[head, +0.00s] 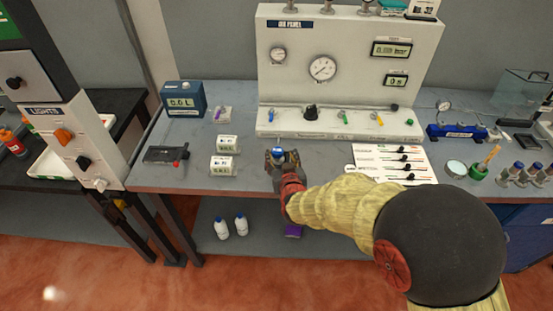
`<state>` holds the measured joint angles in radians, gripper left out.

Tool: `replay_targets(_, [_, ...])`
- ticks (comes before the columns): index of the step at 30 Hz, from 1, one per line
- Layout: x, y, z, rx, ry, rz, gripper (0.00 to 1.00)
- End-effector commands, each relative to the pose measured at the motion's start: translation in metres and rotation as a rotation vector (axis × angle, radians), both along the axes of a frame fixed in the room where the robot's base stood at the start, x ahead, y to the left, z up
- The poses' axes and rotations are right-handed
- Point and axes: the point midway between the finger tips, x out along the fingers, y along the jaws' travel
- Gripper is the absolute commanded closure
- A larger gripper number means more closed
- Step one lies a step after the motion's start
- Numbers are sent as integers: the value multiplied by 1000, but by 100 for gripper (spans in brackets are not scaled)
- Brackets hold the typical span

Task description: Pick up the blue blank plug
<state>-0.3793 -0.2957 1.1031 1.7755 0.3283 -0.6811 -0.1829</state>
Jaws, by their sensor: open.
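My gripper (281,155) is over the front part of the grey bench, just in front of the white panel's ledge. Its jaws are open. A small blue piece with a pale top (278,150) shows at the fingertips; it may be the blue blank plug, but it is too small to be sure. I cannot tell whether the fingers touch it. Another small blue part (271,115) sits at the left end of the panel's ledge, behind my gripper. The gripper and wrist hide the bench directly beneath them.
The white air panel (355,85) stands behind, with gauges, a black knob and green and yellow parts. A printed sheet (392,179) lies to the right. Bare bench (165,180) shows at the front left.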

Motion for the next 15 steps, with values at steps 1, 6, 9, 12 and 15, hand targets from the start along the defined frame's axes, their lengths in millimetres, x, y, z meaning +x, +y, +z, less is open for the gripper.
replay_targets(1, [7, 3, -2, 0, -1, 0, 50])
replay_targets(6, [30, 11, -8, -1, 1, 0, 50])
replay_targets(9, [39, 12, -11, 0, 0, 0, 50])
replay_targets(12, [42, 13, -11, 0, 0, 0, 50])
replay_targets(15, [43, 13, -10, 0, 0, 1, 50])
